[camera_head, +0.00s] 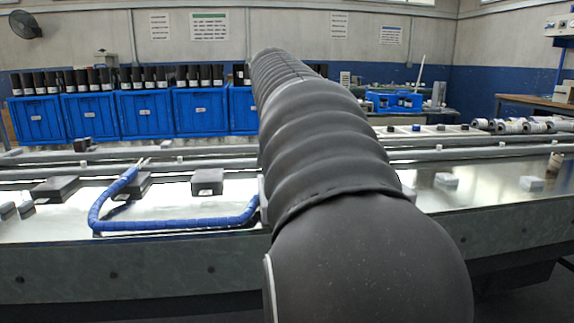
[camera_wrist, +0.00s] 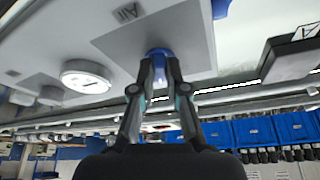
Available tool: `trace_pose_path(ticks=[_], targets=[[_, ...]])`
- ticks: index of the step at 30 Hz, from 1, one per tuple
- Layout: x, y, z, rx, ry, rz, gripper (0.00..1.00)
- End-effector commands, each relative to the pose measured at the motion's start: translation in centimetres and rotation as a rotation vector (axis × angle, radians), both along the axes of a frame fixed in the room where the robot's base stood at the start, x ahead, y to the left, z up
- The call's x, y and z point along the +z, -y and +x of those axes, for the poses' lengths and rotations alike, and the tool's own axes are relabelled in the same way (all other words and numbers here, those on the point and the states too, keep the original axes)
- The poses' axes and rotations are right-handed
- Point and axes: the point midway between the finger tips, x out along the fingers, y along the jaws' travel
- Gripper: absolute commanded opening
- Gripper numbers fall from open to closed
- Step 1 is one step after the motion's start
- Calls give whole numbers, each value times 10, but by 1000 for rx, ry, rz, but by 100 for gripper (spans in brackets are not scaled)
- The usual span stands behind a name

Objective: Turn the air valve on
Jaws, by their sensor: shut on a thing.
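The air valve's blue handle (camera_wrist: 158,53) sits on a grey panel (camera_wrist: 122,36) in the wrist view, close to a label that reads "Air" upside down. My gripper (camera_wrist: 160,66) is shut on the blue handle, with one finger on each side of it. The fingers hide part of the handle, so its exact turn angle is hard to tell. In the head view my arm covers the gripper and the valve.
A round white gauge (camera_wrist: 86,80) is left of the valve in the wrist view. A blue hose (camera_head: 178,224) loops over the metal conveyor (camera_head: 330,240) left of my arm. Dark boxes (camera_head: 207,181) lie on the conveyor. Blue crates (camera_head: 147,118) line the back.

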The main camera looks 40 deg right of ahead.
Motion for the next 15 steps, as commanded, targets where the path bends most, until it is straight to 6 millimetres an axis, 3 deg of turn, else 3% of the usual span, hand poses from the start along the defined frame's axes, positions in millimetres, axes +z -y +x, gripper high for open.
trace_pose_path(ticks=[15], targets=[[1,2,0,-164,0,-6,0]])
